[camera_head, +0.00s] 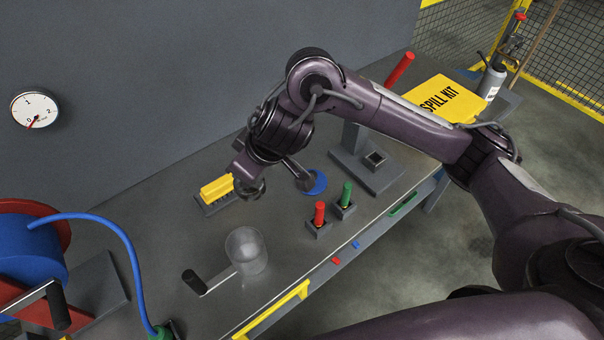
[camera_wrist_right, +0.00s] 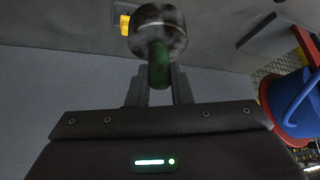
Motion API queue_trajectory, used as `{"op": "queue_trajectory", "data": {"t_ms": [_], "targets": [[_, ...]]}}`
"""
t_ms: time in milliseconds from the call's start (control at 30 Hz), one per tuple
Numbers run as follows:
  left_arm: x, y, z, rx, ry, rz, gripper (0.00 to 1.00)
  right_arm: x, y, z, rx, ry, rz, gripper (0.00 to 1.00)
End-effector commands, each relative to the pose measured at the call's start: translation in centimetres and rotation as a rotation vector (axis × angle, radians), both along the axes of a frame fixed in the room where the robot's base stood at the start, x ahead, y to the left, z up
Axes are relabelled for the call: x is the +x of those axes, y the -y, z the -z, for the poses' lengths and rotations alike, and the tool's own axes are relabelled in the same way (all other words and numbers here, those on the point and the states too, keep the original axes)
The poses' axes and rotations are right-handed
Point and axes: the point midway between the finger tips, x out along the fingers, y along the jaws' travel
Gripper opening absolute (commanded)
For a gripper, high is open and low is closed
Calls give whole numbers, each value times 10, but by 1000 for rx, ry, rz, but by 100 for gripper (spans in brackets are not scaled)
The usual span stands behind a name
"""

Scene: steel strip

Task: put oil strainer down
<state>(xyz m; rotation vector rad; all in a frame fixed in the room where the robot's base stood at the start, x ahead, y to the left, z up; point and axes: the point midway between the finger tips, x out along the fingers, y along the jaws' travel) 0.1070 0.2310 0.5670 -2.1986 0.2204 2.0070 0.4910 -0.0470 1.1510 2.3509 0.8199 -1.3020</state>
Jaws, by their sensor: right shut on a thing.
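My right gripper (camera_head: 246,176) hangs over the steel bench near its back edge, beside a yellow-topped brush (camera_head: 217,189). In the right wrist view my right gripper (camera_wrist_right: 158,82) is shut on the green handle of a tool with a round, speckled grey metal head, which I take for the oil strainer (camera_wrist_right: 156,30). In the head view, a dark round part (camera_head: 250,190) shows under the gripper, and the green handle is hidden there. I cannot tell whether the strainer touches the bench. My left gripper is out of view.
A blue disc (camera_head: 316,183) lies right of the gripper. Red (camera_head: 319,214) and green (camera_head: 346,194) pegs stand in holders. A blue hose reel (camera_head: 30,250) is at left, a yellow spill kit (camera_head: 440,100) at right.

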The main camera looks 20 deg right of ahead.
Motion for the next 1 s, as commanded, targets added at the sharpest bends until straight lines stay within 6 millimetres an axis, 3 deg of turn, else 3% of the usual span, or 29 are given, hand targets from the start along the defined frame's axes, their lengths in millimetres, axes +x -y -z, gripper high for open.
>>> {"op": "queue_trajectory", "data": {"t_ms": [33,100,233,333,700,900,1000], "targets": [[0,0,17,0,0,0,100,13,10,6,-2,10,43,0],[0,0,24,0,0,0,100,25,21,2,4,10,95,0],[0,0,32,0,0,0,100,36,32,-1,13,9,153,0],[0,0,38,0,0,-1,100,39,34,11,18,3,168,0],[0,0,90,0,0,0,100,38,33,112,21,1,169,0],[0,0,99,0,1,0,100,39,35,144,16,6,170,0],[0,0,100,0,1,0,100,39,35,150,15,6,168,0]]}}
